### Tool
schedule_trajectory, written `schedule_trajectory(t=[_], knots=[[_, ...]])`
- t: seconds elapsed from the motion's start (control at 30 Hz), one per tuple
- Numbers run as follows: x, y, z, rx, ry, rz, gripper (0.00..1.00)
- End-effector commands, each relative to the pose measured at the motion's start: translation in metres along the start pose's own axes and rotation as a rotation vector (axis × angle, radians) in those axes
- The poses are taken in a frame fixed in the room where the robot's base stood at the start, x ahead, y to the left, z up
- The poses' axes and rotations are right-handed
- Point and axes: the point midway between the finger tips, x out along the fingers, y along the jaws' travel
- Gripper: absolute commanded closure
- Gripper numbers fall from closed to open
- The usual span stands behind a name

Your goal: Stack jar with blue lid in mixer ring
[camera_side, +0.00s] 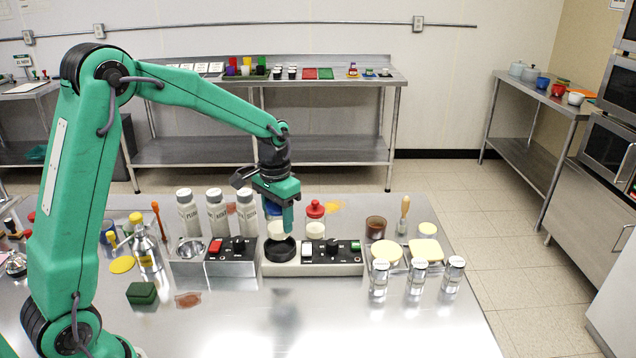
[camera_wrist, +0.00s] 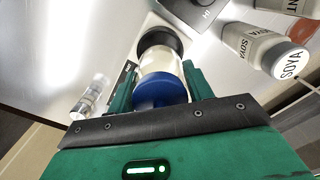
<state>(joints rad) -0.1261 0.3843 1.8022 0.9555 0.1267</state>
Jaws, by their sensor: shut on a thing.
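The jar with the blue lid (camera_side: 274,230) has a cream-white body and hangs upright, or nearly so, in my gripper (camera_side: 281,218). My gripper is shut on it, with one finger on each side. In the wrist view the blue lid (camera_wrist: 160,91) faces me between the green fingers. The mixer ring (camera_side: 280,250) is a black round ring at the left end of a pale base. The jar's bottom is right at or just above the ring; I cannot tell if it touches. The far part of the ring (camera_wrist: 158,37) shows past the jar in the wrist view.
A jar with a red lid (camera_side: 315,222) stands close to the right, behind the base. Several grey bottles (camera_side: 217,212) stand behind left. A metal switch box (camera_side: 228,262) adjoins on the left. Glass shakers (camera_side: 416,278) stand at front right. The front of the steel table is mostly clear.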

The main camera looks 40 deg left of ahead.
Motion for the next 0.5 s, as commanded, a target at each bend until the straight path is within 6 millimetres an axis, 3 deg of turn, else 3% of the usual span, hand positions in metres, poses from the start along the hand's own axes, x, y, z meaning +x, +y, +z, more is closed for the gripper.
schedule_trajectory(t=[0.23, 0.5], knots=[[0.004, 0.000, 0.000, 0.000, 0.001, 0.000, 0.80], [0.033, 0.000, 0.000, 0.000, 0.000, 0.000, 0.80]])
